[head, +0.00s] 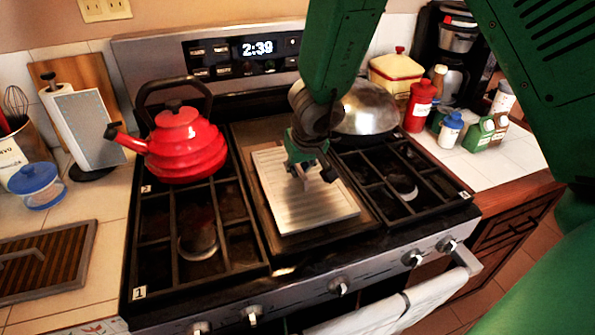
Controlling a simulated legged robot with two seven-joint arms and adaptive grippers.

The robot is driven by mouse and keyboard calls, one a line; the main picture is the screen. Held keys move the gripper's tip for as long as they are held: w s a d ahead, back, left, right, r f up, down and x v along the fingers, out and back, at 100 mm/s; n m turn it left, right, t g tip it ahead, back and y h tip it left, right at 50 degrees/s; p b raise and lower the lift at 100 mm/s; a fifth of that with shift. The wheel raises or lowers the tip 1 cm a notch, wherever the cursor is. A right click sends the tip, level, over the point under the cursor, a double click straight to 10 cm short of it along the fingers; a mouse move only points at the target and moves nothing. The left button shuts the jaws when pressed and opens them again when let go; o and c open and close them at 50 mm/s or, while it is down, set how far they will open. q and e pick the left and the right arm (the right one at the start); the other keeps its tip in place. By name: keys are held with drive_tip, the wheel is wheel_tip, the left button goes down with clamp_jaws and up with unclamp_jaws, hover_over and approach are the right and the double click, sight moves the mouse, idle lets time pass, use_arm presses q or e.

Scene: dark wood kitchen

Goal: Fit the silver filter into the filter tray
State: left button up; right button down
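The silver filter (327,212) is a ridged, pale rectangular panel in the middle of the stove top. It lies over a dark, framed tray-like recess (362,222), slightly turned to it; I cannot tell whether it is seated or only resting there. My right gripper (314,178) points down over the middle of the filter and hides part of its far half. The fingertips are small and dark, and I cannot tell whether they grip anything. My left gripper is not in view.
A red kettle (184,146) stands on the left burners and a domed metal lid (368,107) on the back right ones. A slatted brown tray (72,262) lies on the left counter. Bottles, a red canister (419,107) and a coffee maker (452,45) crowd the right counter.

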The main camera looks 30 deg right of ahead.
sight(300, 166)
drive_tip(key=r+p, duration=0.4)
drive_tip(key=d+r+p, duration=0.1)
drive_tip(key=r+p, duration=0.1)
drive_tip(key=r, duration=0.1)
drive_tip(key=shift+a+r+p, duration=0.3)
drive_tip(key=shift+r+p, duration=0.4)
drive_tip(key=shift+r, duration=0.1)
drive_tip(key=shift+a, duration=0.1)
